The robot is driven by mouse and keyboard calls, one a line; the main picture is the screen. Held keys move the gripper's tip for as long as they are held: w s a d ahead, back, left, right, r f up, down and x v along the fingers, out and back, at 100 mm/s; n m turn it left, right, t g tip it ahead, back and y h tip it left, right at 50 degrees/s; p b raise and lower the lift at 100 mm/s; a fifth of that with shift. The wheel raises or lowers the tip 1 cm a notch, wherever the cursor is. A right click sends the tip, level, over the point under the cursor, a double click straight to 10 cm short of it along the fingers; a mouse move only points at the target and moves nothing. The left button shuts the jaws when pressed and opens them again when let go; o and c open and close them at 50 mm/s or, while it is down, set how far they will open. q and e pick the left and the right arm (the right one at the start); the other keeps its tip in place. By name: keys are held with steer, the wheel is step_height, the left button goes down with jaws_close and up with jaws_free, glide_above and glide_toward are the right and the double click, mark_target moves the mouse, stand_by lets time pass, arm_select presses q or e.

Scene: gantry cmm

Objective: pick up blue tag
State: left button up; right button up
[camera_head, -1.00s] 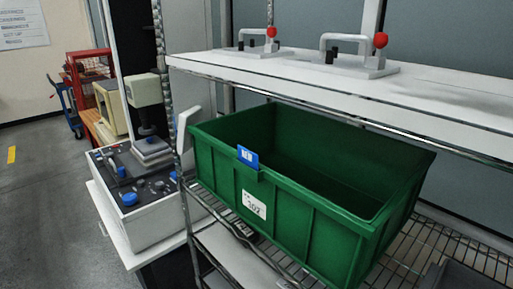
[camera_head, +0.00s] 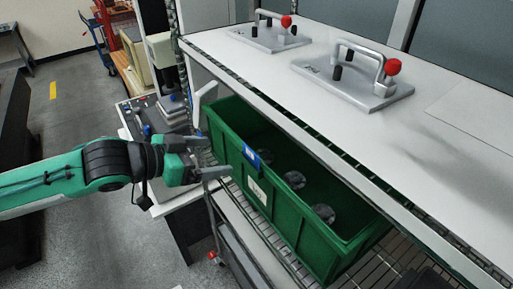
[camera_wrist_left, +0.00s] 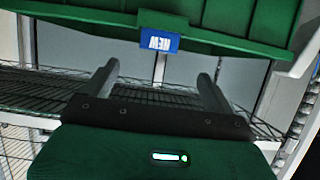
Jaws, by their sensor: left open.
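The blue tag (camera_head: 251,156) hangs on the rim of the green bin (camera_head: 297,233), on the side facing my arm. In the left wrist view the tag (camera_wrist_left: 160,40) shows white lettering and lies beyond the fingers, roughly midway between them. My left gripper (camera_head: 218,157) is open and empty, just to the left of the tag and apart from it. Its two fingers also show in the left wrist view (camera_wrist_left: 158,82). My right gripper is not in view.
The bin stands on a wire shelf (camera_head: 395,262) under a white upper shelf (camera_head: 330,120) that overhangs its far part. Several dark round parts (camera_head: 295,180) lie in the bin. Two clamp fixtures (camera_head: 350,80) stand on the upper shelf. A control console (camera_head: 135,115) stands behind my gripper.

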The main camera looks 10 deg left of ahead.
mark_target(250, 151)
arm_select(q)
steer(key=b+x, duration=0.1)
steer(key=x, duration=0.6)
steer(key=shift+w+d+f+b, duration=0.1)
steer(key=shift+w+d+b, duration=0.05)
steer(key=shift+b, duration=0.2)
steer(key=shift+w+d+f, duration=0.2)
steer(key=shift+w+d, duration=0.2)
steer(key=shift+w, duration=0.05)
steer(key=b+x, duration=0.2)
steer(key=x, duration=0.2)
steer(key=shift+d+b, duration=0.15)
steer(key=shift+b, duration=0.25)
steer(key=shift+w+d, duration=0.3)
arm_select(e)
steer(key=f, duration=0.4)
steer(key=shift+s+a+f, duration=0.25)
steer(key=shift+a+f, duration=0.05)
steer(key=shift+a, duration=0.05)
arm_select(q)
steer(key=shift+s+a, duration=0.1)
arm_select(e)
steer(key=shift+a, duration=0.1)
